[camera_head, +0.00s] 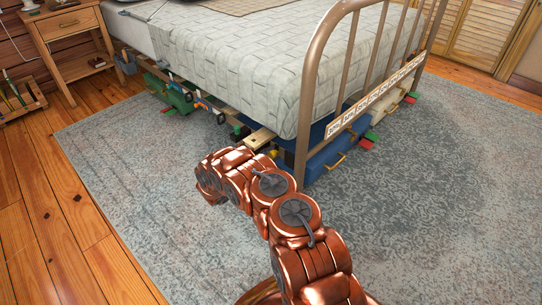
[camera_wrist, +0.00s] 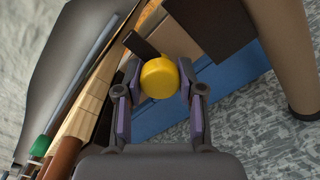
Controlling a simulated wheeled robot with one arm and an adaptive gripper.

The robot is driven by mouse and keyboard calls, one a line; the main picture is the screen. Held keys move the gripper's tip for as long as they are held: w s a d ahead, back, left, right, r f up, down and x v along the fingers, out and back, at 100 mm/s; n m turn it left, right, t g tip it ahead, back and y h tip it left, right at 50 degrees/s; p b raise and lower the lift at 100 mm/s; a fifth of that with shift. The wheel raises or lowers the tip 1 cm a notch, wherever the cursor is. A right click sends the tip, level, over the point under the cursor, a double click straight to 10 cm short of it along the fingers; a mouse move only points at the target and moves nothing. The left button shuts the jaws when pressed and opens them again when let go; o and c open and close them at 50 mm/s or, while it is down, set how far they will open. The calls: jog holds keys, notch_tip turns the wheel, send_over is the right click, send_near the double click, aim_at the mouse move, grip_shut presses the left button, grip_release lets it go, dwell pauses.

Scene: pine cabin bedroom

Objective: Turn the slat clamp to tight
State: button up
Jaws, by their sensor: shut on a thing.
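In the wrist view, a round yellow knob (camera_wrist: 159,78) with a dark bar (camera_wrist: 140,44) sticking out toward the upper left sits between my gripper's fingers (camera_wrist: 160,84). I take it to be the slat clamp's knob. My gripper is shut on it, with one purple-padded finger on each side. Any tight mark on the clamp cannot be made out. In the head view, my copper arm reaches to the near corner of the bed (camera_head: 225,50), and my gripper and the knob are hidden there. A pale wooden slat end (camera_head: 259,138) shows just beyond the arm.
The metal bed-end post (camera_wrist: 285,55) stands close on the right in the wrist view. A blue case (camera_head: 335,150) lies under the bed, with a green box (camera_head: 172,93) farther left. A wooden nightstand (camera_head: 68,25) is at upper left. The rug (camera_head: 130,160) in front is clear.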

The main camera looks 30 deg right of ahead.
jog(key=n, duration=0.2)
jog(key=n+b, duration=0.1)
jog(key=n, duration=0.1)
jog(key=shift+s+d+r, duration=0.1)
jog(key=shift+s+d, duration=0.05)
jog(key=shift+d, duration=0.2)
jog(key=shift+n, duration=2.2)
jog(key=shift+r, duration=0.1)
jog(key=o, duration=1.2)
jog(key=shift+c, duration=0.2)
jog(key=shift+w+a+r, duration=0.1)
jog(key=shift+w, duration=0.1)
